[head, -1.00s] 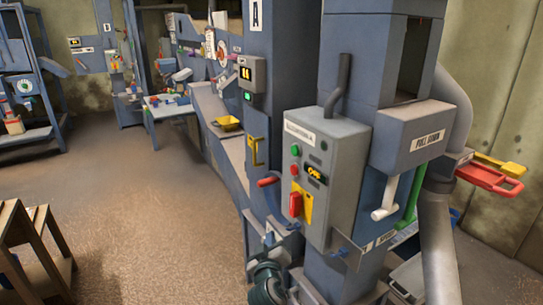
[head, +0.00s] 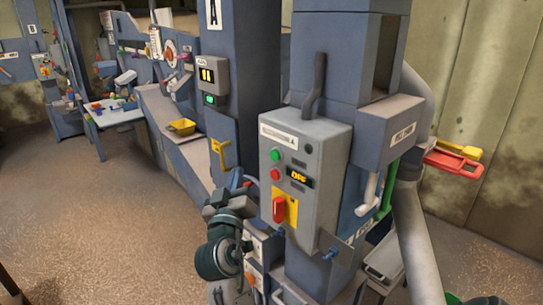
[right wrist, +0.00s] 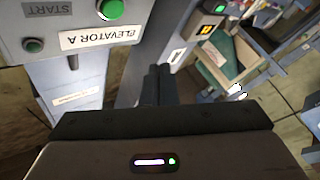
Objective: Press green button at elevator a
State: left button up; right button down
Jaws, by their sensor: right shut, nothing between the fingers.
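The elevator A control box (head: 323,160) is a grey box on a blue column. It carries a green button (head: 275,155) on its front, below the label, with a red button (head: 275,174) and a red switch (head: 279,209) lower down. In the right wrist view the box appears upside down, with the bright green button (right wrist: 111,9) at the top edge beside the START label. My right gripper (head: 238,188) is beside the box's left side, lower than the green button and apart from it. Its dark fingers (right wrist: 160,84) are shut and empty. My left gripper is not in view.
A blue post with a small display box (head: 212,80) stands left of the control box. A yellow tray (head: 182,126) lies on the chute behind. A small dark green light (head: 308,149) is on the box's right. Open brown floor (head: 80,220) is at left.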

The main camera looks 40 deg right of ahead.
jog(key=p, duration=0.2)
send_near(270, 153)
jog(key=w+r, duration=0.2)
jog(key=w, duration=0.2)
jog(key=shift+w+d, duration=0.2)
jog(key=shift+d, duration=1)
jog(key=shift+d, duration=0.1)
dwell(0.9)
jog(key=shift+d, duration=0.3)
jog(key=shift+d+b, duration=0.35)
jog(key=shift+d, duration=0.1)
dwell(0.7)
jog(key=shift+a, duration=0.15)
jog(key=shift+a+b, duration=0.3)
jog(key=shift+a, duration=0.4)
